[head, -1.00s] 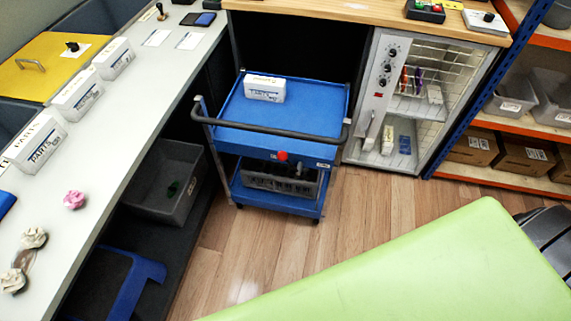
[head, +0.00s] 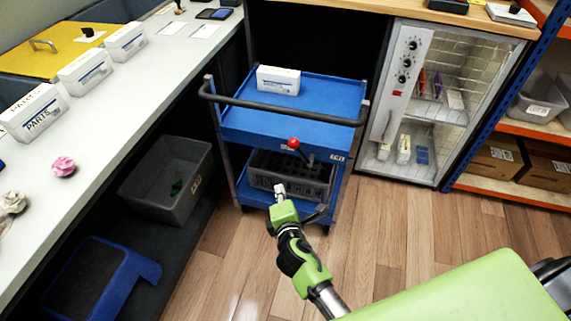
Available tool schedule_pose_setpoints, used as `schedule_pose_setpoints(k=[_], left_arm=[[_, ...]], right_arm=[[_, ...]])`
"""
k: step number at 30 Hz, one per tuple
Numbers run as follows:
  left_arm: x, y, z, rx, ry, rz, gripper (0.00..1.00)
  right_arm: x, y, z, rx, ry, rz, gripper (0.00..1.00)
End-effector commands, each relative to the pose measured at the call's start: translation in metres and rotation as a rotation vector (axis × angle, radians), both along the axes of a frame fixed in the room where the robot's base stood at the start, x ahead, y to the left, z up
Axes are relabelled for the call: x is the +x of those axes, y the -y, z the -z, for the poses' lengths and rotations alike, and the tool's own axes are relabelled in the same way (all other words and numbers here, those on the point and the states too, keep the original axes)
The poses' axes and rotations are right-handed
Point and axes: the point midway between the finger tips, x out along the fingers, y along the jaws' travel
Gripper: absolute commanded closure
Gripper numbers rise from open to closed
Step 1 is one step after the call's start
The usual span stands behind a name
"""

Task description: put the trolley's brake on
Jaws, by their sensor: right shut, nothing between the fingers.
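A red knob (head: 294,143) on a dark lever, likely the brake, sits at the near side below the upper tray. My right gripper (head: 280,189) is shut and empty. In the picture it is below and slightly left of the red knob, in front of the trolley's lower shelf, and appears apart from the knob. My left gripper is not in view.
A white box (head: 278,80) stands on the upper tray and a grey crate (head: 262,177) on the lower shelf. A glass-door cabinet (head: 420,100) is at right. The white counter (head: 130,95) runs along the left, with a grey bin (head: 165,180) below. Wood floor (head: 400,230) is clear.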

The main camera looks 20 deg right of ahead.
Motion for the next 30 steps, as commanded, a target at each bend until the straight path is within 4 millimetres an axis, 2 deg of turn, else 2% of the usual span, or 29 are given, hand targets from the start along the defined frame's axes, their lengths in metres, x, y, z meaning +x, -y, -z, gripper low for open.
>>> schedule_pose_setpoints(k=[3,6,9,20,26,30], left_arm=[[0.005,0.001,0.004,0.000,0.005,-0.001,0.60],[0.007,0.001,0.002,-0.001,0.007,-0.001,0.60],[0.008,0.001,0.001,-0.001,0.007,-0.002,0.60],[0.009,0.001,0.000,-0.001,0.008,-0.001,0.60],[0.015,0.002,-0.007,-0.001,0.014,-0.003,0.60],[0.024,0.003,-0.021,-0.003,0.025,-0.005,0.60]], right_arm=[[0.016,-0.002,-0.035,-0.121,0.082,-0.023,1.00],[0.021,-0.002,-0.053,-0.176,0.115,-0.030,1.00],[0.022,-0.001,-0.060,-0.197,0.125,-0.031,1.00],[0.025,-0.001,-0.059,-0.196,0.125,-0.032,1.00],[0.051,0.004,-0.053,-0.196,0.126,-0.031,1.00],[0.078,0.009,-0.046,-0.195,0.125,-0.031,1.00]])
